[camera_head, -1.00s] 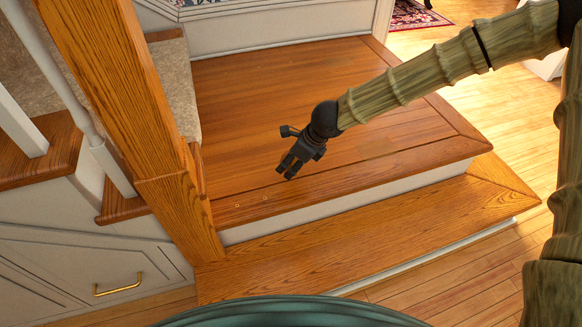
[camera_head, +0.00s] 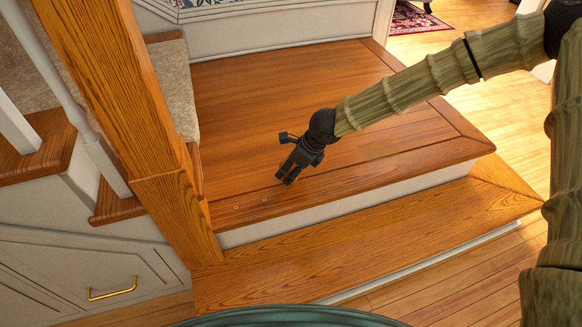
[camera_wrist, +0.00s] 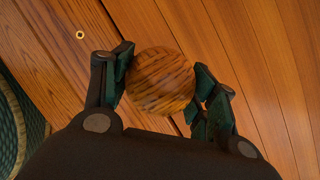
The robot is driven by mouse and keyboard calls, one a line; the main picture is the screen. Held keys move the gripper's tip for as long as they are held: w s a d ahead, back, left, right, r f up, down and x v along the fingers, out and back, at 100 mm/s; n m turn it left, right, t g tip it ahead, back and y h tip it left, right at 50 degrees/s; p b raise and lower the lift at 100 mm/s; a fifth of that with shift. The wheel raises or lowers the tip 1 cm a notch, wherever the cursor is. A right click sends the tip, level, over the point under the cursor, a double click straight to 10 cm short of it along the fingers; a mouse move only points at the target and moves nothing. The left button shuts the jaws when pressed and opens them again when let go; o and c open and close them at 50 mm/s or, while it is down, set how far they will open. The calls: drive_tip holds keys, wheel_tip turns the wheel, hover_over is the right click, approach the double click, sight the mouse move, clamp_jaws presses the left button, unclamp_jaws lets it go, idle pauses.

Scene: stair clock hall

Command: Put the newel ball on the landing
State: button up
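The newel ball (camera_wrist: 160,80) is a round wooden ball with dark grain. In the wrist view it sits between my two fingers, with a finger against each side. I cannot make it out in the head view, where my dark gripper (camera_head: 285,180) hides it or it blends with the wood. The landing (camera_head: 270,85) is a broad orange-brown wooden platform. My gripper is over its front part, fingers pointing down. The landing's boards also show behind the ball in the wrist view (camera_wrist: 260,60). I cannot tell whether the ball touches them.
A thick wooden newel post (camera_head: 140,110) stands left of my gripper, with carpeted stairs (camera_head: 178,90) beyond. A lower wooden step (camera_head: 380,235) runs along the landing's front. Small rings (camera_head: 236,206) mark the landing near the post. The back of the landing is clear.

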drive_tip(key=o, duration=0.3)
drive_tip(key=shift+o, duration=0.2)
drive_tip(key=p+v, duration=0.5)
drive_tip(key=v, duration=0.7)
drive_tip(key=shift+r, duration=0.1)
